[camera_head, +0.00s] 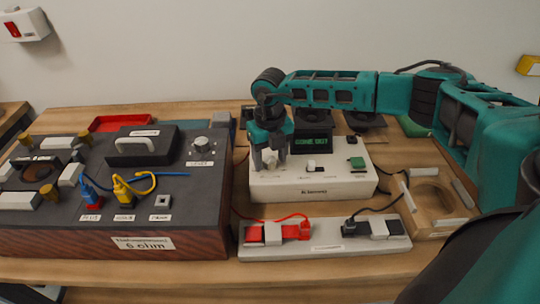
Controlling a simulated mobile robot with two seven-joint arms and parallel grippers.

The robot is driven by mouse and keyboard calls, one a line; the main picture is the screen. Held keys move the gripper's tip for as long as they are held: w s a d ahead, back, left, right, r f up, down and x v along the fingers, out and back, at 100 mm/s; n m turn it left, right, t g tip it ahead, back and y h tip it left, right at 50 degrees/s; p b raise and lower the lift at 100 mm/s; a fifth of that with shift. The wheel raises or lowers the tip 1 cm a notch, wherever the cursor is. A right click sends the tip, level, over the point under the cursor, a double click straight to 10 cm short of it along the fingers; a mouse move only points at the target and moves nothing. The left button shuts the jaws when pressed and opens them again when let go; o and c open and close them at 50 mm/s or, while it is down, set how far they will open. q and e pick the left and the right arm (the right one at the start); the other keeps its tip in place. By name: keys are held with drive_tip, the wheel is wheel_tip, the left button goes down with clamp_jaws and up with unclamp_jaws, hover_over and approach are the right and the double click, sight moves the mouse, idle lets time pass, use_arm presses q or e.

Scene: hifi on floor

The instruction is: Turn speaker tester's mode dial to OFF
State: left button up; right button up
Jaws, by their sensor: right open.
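The white tester box (325,182) stands on the wooden bench in the middle, with a small dark screen (313,140) showing green text. My right gripper (270,157) is open and points down over the left part of the box's top. A whitish knob-like piece, which looks like the mode dial, shows between and behind its fingers. The fingers cover much of it, so its pointer and setting cannot be read, and I cannot tell whether they touch it. A green button (357,163) sits on the box's right side. My left gripper is not in view.
A large dark unit (70,225) marked 6 ohm, with a grey knob (201,145) and blue and yellow plugs, stands left. A power strip (325,246) lies in front. A wooden frame (432,197) lies right. A red tray (122,122) is behind.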

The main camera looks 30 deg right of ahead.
drive_tip(key=shift+c, duration=0.2)
drive_tip(key=c, duration=1)
